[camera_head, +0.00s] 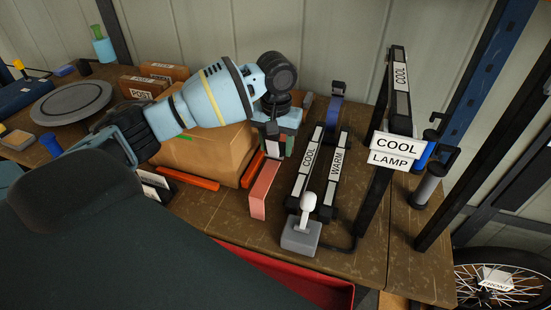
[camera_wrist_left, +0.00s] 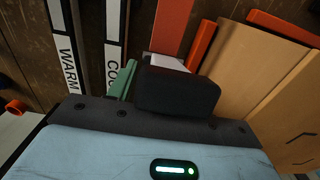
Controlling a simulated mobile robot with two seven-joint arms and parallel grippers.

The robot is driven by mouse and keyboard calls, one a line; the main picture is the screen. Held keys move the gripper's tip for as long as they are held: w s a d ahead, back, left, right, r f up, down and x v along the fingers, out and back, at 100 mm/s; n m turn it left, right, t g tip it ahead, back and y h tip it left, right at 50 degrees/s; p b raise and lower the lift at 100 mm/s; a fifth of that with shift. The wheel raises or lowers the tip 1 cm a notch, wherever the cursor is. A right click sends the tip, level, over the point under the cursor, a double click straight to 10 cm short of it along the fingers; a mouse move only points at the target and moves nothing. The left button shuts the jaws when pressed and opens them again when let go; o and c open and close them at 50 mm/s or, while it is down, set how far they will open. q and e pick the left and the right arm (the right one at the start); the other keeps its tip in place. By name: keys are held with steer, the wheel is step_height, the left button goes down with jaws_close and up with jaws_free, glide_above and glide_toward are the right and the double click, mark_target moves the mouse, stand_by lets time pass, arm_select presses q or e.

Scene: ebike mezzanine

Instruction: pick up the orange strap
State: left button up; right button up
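A salmon-orange strap (camera_head: 263,188), which looks like the orange strap, stands as a bent band on the bench, just right of the cardboard box. In the left wrist view a red-orange band (camera_wrist_left: 172,30) runs up beyond the fingers. My left gripper (camera_head: 277,148) points down above and behind the strap's far end, apart from it as far as I can see. A dark finger (camera_wrist_left: 178,90) hides much of the area between the fingers, so its opening is unclear. A green block (camera_head: 290,145) is beside the fingers. My right gripper is not in view.
The cardboard box (camera_head: 212,152) is close on the left, with orange strips (camera_head: 188,179) along its edges. Labelled COOL (camera_head: 306,165) and WARM (camera_head: 334,172) bars lie on the right, with a grey block with a white knob (camera_head: 301,236) in front. A lamp stand (camera_head: 374,200) stands farther right.

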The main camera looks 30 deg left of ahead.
mark_target(269, 139)
arm_select(q)
jaws_close()
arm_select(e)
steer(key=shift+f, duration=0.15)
arm_select(q)
steer(key=shift+r, duration=0.1)
